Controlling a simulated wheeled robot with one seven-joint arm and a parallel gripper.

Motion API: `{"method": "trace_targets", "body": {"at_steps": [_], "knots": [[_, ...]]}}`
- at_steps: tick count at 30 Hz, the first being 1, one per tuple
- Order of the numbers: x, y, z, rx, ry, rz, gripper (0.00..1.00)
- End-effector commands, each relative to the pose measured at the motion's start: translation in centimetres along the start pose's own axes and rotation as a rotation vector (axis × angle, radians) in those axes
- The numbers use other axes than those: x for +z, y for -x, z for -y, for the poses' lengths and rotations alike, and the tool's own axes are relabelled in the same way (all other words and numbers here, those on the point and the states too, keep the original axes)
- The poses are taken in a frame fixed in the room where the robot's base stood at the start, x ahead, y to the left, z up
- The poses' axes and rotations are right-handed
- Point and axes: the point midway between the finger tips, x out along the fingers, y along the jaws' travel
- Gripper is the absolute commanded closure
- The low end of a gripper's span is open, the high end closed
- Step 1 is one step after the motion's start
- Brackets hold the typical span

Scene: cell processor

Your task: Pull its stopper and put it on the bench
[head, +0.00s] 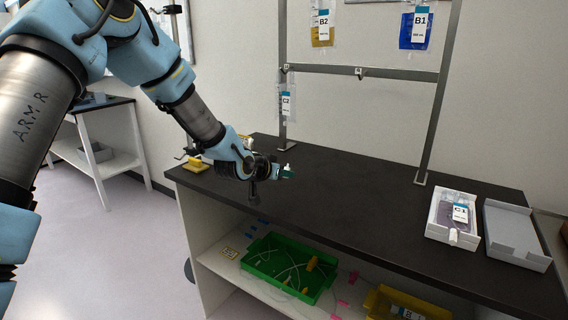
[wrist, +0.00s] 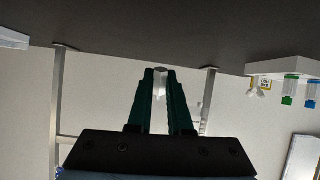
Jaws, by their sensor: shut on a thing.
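My gripper (head: 287,172) is above the left part of the dark bench (head: 350,190), in front of the rack. In the wrist view my gripper (wrist: 160,78) has its dark green fingers shut on a small pale piece (wrist: 160,83), which looks like the stopper. Only its end shows between the fingertips; the fingers hide the rest. The piece is too small in the head view to make out. I cannot tell which vessel or bag it belongs to.
Bags B2 (head: 322,30), B1 (head: 415,30) and C2 (head: 287,103) hang on the metal rack (head: 360,73). Bag C1 (head: 460,212) lies in a white tray at right, beside a grey tray (head: 515,240). A green bin (head: 262,275) stands on the lower shelf. The bench middle is clear.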

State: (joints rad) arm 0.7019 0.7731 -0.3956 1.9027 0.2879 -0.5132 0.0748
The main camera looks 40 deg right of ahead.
Motion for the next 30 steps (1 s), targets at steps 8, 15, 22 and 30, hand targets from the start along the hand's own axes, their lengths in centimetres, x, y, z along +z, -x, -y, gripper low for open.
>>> {"method": "trace_targets", "body": {"at_steps": [8, 15, 22, 30], "knots": [[2.1, -1.1, 0.2, 0.0, 0.001, 0.001, 1.0], [4.4, -2.4, 0.3, 0.0, 0.0, 0.0, 1.0], [5.1, -2.8, 0.4, 0.0, 0.0, -0.002, 1.0], [5.0, -2.7, 0.4, 0.0, 0.0, -0.001, 0.72]]}}
